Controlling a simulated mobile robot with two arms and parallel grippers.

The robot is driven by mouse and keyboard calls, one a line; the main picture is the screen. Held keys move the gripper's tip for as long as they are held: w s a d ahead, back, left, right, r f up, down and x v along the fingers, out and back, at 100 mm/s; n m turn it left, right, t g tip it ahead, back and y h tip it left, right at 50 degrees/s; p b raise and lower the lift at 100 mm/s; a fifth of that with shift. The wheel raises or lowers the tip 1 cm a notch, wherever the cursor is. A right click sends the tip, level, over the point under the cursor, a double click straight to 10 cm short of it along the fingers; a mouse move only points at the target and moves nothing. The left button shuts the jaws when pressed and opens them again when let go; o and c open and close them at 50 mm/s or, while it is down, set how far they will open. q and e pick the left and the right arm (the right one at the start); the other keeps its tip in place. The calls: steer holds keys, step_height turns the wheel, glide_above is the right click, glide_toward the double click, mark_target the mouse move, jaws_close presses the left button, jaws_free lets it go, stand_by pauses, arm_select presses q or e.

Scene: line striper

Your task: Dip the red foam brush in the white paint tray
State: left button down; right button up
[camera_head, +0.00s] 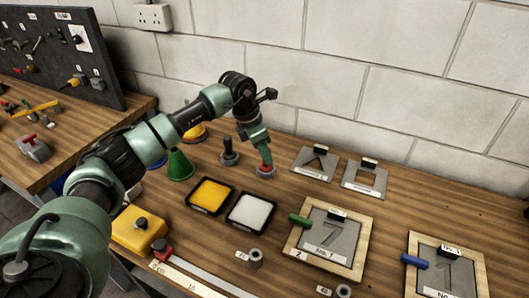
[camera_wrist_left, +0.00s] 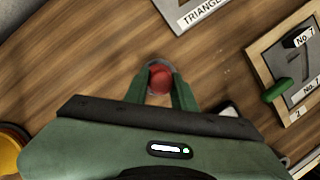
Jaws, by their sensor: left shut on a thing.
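The red foam brush (camera_head: 265,167) stands upright at a grey round base on the wooden table, left of the triangle stencil. My left gripper (camera_head: 264,157) points down over it and is shut on it. In the left wrist view the brush's round red top (camera_wrist_left: 159,79) sits between my two green fingers (camera_wrist_left: 160,88), with the grey ring showing around it. The brush's lower end is hidden. The white paint tray (camera_head: 251,211), black-rimmed, lies nearer the front, slightly left of the brush. My right gripper is not in view.
A yellow paint tray (camera_head: 210,195) adjoins the white one. A grey holder with a dark handle (camera_head: 229,154) stands left of the brush, and a green cone (camera_head: 180,166) further left. Stencils (camera_head: 315,163) lie right; a framed number stencil (camera_head: 329,238) with a green-handled tool (camera_head: 300,220) is front right.

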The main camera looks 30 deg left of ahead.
arm_select(q)
steer(key=shift+r+p, duration=0.95)
steer(key=shift+r, duration=0.8)
steer(key=shift+d, duration=0.1)
